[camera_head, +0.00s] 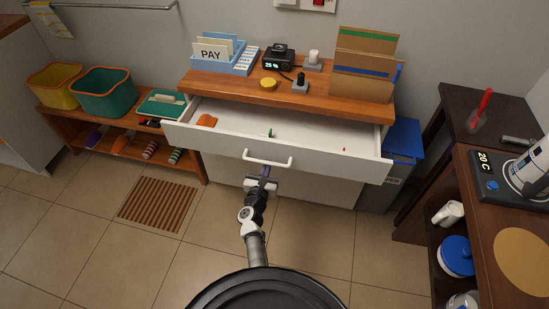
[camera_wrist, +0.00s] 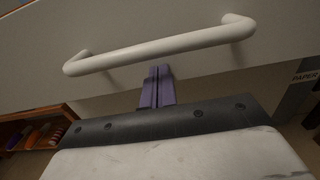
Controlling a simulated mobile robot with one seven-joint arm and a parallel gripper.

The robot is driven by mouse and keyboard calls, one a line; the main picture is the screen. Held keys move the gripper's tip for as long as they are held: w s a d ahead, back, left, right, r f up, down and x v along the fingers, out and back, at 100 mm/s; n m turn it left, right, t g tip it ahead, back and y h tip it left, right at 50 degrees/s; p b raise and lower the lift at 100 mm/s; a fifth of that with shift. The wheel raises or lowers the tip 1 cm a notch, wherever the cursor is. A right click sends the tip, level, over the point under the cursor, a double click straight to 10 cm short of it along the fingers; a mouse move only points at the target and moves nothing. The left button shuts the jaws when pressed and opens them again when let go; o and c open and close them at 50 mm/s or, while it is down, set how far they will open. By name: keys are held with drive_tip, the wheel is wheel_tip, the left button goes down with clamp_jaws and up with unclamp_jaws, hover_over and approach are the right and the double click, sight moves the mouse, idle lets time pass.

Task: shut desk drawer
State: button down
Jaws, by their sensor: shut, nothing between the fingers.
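The desk drawer (camera_head: 225,139) is pulled out below the wooden desk top (camera_head: 215,83). Its inside shows an orange item at the left, a small green item near the middle and a tiny red item at the right. The white bar handle (camera_head: 267,161) is on the drawer front; it also shows large in the wrist view (camera_wrist: 160,50). My gripper (camera_head: 265,171) is just below the handle, pointing at the drawer front. In the wrist view its purple fingers (camera_wrist: 158,72) are together and empty, close under the bar. I cannot tell whether they touch it.
A low shelf with a yellow bin (camera_head: 55,86) and a teal bin (camera_head: 104,93) stands at the left. A blue-lidded grey bin (camera_head: 392,165) stands right of the desk. A dark shelf unit (camera_head: 430,232) is at the right. A slatted mat (camera_head: 157,204) lies on the open floor.

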sight(276, 137)
drive_tip(key=shift+b+x, duration=2.6)
drive_tip(key=shift+x, duration=2.6)
drive_tip(key=shift+b+x, duration=1.2)
drive_tip(key=shift+x, duration=0.9)
drive_tip(key=shift+b+x, duration=1.25)
drive_tip(key=shift+x, duration=0.25)
drive_tip(key=shift+p+v, duration=1.15)
drive_tip(key=shift+v, duration=0.45)
drive_tip(key=shift+p+v, duration=1.05)
drive_tip(key=shift+v, duration=1.95)
